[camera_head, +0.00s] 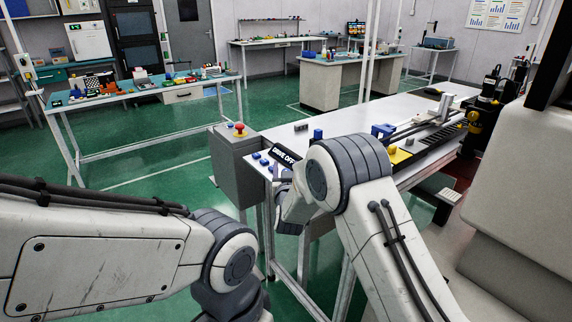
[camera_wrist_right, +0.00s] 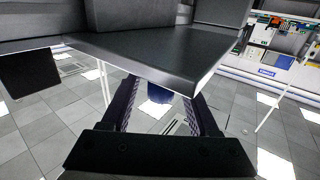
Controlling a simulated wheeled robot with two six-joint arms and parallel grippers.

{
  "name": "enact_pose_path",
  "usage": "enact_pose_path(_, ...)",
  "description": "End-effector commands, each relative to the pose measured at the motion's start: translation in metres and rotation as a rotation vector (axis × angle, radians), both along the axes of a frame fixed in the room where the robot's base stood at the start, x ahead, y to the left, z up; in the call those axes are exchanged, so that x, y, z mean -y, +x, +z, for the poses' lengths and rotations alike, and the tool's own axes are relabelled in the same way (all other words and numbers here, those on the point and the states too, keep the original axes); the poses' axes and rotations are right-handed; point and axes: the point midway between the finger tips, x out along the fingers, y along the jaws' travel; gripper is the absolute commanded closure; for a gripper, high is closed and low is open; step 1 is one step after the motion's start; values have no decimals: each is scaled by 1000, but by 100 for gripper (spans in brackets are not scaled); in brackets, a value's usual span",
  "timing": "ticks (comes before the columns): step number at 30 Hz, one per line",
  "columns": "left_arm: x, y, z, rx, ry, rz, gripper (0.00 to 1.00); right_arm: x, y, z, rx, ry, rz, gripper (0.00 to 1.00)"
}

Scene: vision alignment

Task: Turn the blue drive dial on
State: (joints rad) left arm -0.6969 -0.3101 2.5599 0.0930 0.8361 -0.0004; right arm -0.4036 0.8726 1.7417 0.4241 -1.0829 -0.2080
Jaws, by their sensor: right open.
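A dark sign reading "DRIVE OFF" (camera_head: 284,155) stands at the near left end of the long white table. Small blue knobs (camera_head: 257,156) sit beside it; I cannot tell which is the drive dial. My right arm reaches to this end, its wrist hiding part of the panel. In the right wrist view my right gripper (camera_wrist_right: 160,102) is open. A dark blue rounded piece (camera_wrist_right: 158,92), possibly the dial, shows between its fingers under the edge of a dark grey panel (camera_wrist_right: 150,52). Contact is unclear. My left arm shows at the lower left; its gripper is out of view.
A grey box with a red emergency button (camera_head: 239,129) stands left of the panel. A blue block (camera_head: 318,135), a blue fixture (camera_head: 383,131) and yellow parts lie along the white table (camera_head: 345,122). Green floor (camera_head: 150,160) is open to the left.

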Motion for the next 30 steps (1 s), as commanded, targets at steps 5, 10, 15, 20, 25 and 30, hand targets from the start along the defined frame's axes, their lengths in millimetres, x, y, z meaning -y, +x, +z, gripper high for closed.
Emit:
enact_pose_path(5,0,0,2,0,0,0,50,0,9,0,0,0,1,39)
enact_pose_path(10,0,0,2,0,0,0,50,-1,10,0,0,-1,1,39)
enact_pose_path(15,0,0,2,0,0,0,50,-1,10,0,0,-1,1,70)
enact_pose_path(20,0,0,2,0,0,0,50,0,10,0,0,0,1,100)
enact_pose_path(25,0,0,1,0,0,0,50,0,10,0,0,0,-8,100)
enact_pose_path(30,0,0,-1,0,0,0,50,0,10,-1,1,0,-56,100)
